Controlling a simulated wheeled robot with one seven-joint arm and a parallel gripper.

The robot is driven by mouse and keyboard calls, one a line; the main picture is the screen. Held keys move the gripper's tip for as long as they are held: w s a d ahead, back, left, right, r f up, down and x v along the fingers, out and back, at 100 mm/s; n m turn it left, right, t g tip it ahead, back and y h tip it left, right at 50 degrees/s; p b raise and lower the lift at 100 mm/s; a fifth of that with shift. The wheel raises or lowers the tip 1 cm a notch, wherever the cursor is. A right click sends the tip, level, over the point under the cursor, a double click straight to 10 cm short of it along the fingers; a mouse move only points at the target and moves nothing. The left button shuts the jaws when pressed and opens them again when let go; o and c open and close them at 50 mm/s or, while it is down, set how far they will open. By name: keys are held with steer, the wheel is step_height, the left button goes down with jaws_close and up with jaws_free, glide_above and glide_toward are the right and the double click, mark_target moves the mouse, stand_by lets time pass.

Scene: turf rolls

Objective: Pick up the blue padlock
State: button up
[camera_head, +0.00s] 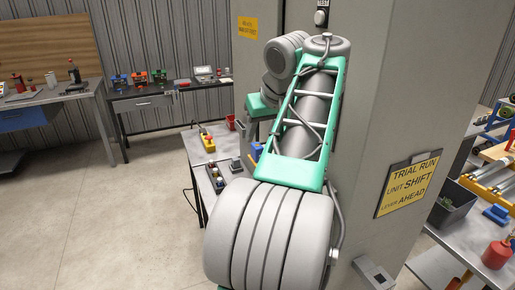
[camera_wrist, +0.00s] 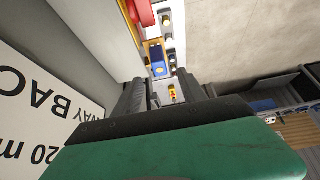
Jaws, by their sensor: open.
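A small blue block-like thing (camera_wrist: 159,68), possibly the blue padlock, shows in the wrist view just beyond my fingers, beside yellow and orange parts. It is too small to make out a shackle. In the head view a bit of blue (camera_head: 256,150) shows at the edge of my arm, on the small grey table, mostly hidden. My gripper (camera_wrist: 163,92) is open in the wrist view, its two dark fingers apart with nothing held between them. The blue thing lies ahead of the fingers, apart from them. In the head view my arm hides the gripper.
A big grey cabinet (camera_head: 400,90) stands close to my arm's right. A white sign (camera_wrist: 45,105) is near my gripper. The left floor is clear.

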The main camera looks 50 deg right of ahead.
mark_target(257, 145)
steer(key=b+x, duration=0.3)
steer(key=x, duration=0.4)
steer(key=shift+d+f, duration=0.1)
steer(key=shift+f, duration=0.1)
steer(key=shift+r, duration=0.1)
jaws_close()
